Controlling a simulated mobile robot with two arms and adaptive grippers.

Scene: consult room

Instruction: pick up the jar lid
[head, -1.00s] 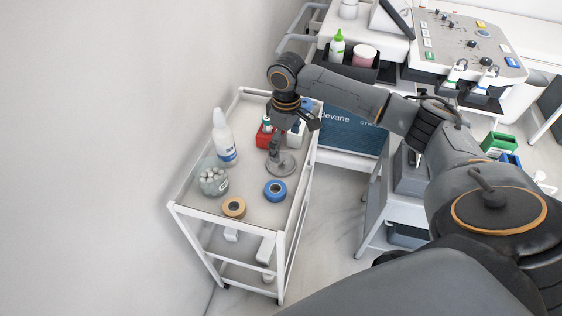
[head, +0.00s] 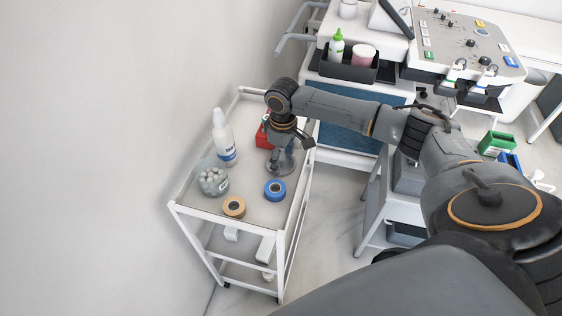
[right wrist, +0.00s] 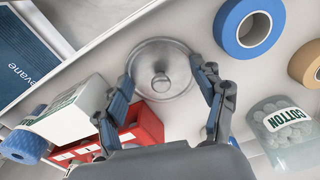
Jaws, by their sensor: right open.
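The jar lid (right wrist: 160,50), a clear round disc with a knob in its middle, lies flat on the trolley's top shelf. In the head view the lid (head: 287,166) is partly hidden by my right gripper (head: 281,160). Contact with the lid cannot be told. A clear jar of cotton balls (head: 213,178) stands to the left, also in the right wrist view (right wrist: 283,125). My left gripper is not visible.
Blue tape (head: 275,190) and tan tape (head: 234,207) lie near the lid. A white bottle (head: 223,138) stands behind the jar. A red box (right wrist: 137,125) and a white box (right wrist: 75,112) sit close to one finger. The white trolley (head: 187,208) has raised rails.

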